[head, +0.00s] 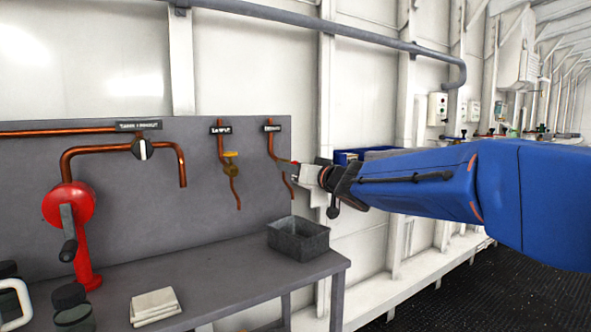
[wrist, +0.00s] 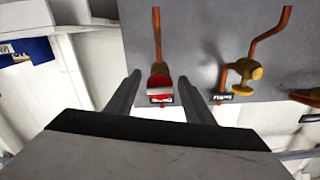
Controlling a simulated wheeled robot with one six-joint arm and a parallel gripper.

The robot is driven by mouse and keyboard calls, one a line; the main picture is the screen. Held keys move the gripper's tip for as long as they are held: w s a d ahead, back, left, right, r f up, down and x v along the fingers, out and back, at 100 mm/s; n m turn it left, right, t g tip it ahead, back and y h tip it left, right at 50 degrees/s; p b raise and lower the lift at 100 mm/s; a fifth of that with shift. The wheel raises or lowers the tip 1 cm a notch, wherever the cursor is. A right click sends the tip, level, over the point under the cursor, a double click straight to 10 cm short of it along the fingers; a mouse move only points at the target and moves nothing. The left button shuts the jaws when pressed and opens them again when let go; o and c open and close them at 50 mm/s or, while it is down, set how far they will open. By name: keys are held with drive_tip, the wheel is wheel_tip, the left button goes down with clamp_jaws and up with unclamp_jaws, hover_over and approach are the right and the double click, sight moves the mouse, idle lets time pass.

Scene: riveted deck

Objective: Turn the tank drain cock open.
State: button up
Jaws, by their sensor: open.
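Three small valves sit on copper pipes on a grey panel, under labels too small to read surely. The left valve (head: 142,149) has a round black knob with a white bar, under the longest label (head: 139,125), which seems to begin with "TANK". The middle valve (head: 231,155) is brass; it shows in the wrist view (wrist: 245,72). The right valve has a red handle (wrist: 160,82). My gripper (head: 300,173) is open at this right valve and partly hides it in the head view. In the wrist view the red handle appears between its fingers (wrist: 160,98); contact cannot be told.
A grey bench (head: 190,270) runs below the panel. It carries a dark open bin (head: 298,238), folded cloths (head: 155,306) and dark jars (head: 71,305). A red crank unit (head: 70,205) stands at the left. A blue bin (head: 346,157) lies behind my arm.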

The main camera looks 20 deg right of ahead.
drive_tip(key=c, duration=1)
drive_tip(key=shift+c, duration=0.2)
drive_tip(key=shift+n, duration=0.4)
drive_tip(key=n, duration=0.8)
drive_tip(key=shift+n, duration=0.3)
drive_tip(key=n, duration=0.4)
drive_tip(key=shift+n, duration=2.2)
